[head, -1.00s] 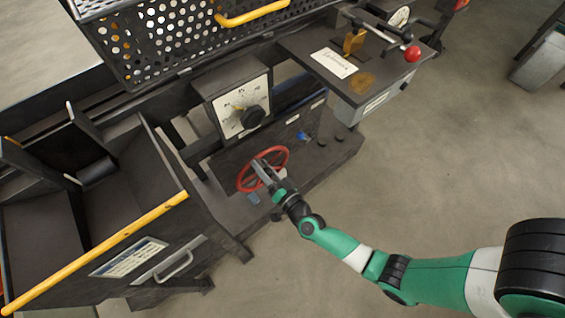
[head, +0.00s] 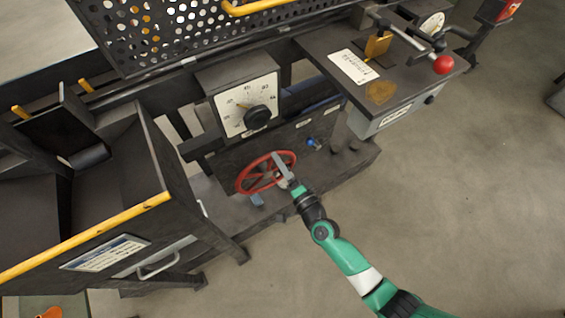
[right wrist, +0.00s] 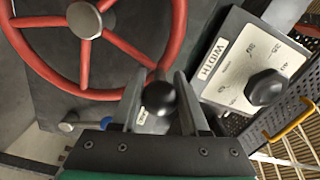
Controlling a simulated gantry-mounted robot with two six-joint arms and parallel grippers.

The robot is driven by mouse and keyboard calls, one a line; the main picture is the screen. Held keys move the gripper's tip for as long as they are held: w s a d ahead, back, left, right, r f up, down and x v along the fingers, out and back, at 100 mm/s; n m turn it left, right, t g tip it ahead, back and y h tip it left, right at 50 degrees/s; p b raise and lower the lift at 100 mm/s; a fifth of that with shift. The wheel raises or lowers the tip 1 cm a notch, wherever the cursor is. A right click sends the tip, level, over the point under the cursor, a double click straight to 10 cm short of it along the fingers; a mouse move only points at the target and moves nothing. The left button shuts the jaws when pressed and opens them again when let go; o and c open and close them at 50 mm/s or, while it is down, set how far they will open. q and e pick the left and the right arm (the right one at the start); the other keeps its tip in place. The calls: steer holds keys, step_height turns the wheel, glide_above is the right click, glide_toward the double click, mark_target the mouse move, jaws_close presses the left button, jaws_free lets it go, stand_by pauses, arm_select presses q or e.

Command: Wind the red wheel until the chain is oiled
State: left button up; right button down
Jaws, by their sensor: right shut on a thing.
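The red wheel (head: 243,184) is a spoked handwheel on the low dark panel of the machine. It fills the upper left of the right wrist view (right wrist: 24,45), with its grey hub clear. My right gripper (head: 281,167) is at the wheel's right side in the head view. In the right wrist view its fingers (right wrist: 158,98) are shut on the round black knob (right wrist: 160,97) at the wheel's rim. The fingers hide part of the rim and knob. No chain can be made out. My left gripper is not in view.
A dial box (head: 236,101) with a black pointer knob stands just above the wheel; its plate reads WIDTH in the right wrist view. A blue knob (head: 313,143) sits right of the wheel. A yellow-edged chute (head: 96,232) stands left. Open floor (head: 450,200) lies right.

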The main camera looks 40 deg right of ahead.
steer(key=shift+c, duration=2.4)
jaws_free()
steer(key=shift+d, duration=0.15)
steer(key=s+a+p, duration=0.1)
steer(key=s, duration=1)
steer(key=shift+s+p, duration=0.3)
steer(key=shift+p, duration=0.1)
